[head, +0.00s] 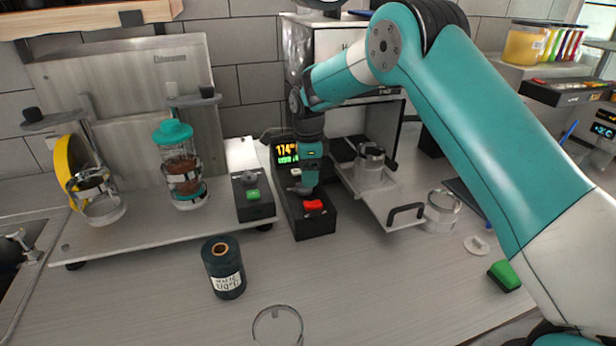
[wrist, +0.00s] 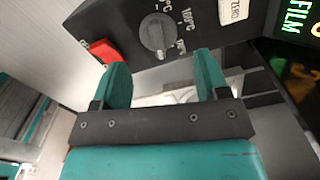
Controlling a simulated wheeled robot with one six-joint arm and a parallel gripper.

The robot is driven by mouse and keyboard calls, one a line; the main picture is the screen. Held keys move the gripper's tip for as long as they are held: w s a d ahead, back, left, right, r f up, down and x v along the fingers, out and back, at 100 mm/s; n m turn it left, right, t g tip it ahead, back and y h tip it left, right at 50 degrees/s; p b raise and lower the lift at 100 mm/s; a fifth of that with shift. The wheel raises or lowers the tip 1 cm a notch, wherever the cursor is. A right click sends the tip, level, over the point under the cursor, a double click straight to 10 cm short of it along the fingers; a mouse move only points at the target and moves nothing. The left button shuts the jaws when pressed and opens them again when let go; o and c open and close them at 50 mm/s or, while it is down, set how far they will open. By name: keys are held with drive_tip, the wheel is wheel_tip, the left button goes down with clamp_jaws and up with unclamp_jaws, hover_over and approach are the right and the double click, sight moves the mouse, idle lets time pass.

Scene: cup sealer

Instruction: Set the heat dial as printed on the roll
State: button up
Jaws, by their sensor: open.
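The heat dial (wrist: 157,33) is a round dark grey knob on a black control box, with temperature marks around it, one reading 180°C. My gripper (wrist: 162,78) is open in the wrist view. Its two teal fingers are spread below the dial, apart from it, with nothing between them. In the head view my gripper (head: 309,186) is over the control box (head: 316,226) and hides much of its top. The dark film roll (head: 224,268) stands on the counter with a white label (head: 228,282), whose print is too small to read surely. The display (head: 286,152) shows a yellow 174°.
A red switch (head: 313,205) is on the control box, also in the wrist view (wrist: 106,50). A box with a green button (head: 253,194) stands left. The sealer's drawer (head: 395,207) sticks out right. A clear cup (head: 278,326) is at the front; counter around the roll is clear.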

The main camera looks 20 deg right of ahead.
drive_tip(key=shift+f+p, duration=0.4)
drive_tip(key=shift+f, duration=1.45)
drive_tip(key=c, duration=0.9)
drive_tip(key=shift+n, duration=0.3)
drive_tip(key=shift+w+n+b, duration=0.15)
drive_tip(key=shift+n+b, duration=0.5)
drive_tip(key=shift+n, duration=0.25)
drive_tip(key=shift+w+n+b, duration=0.15)
drive_tip(key=shift+n+b, duration=0.4)
drive_tip(key=shift+n, duration=1.25)
drive_tip(key=shift+r, duration=0.1)
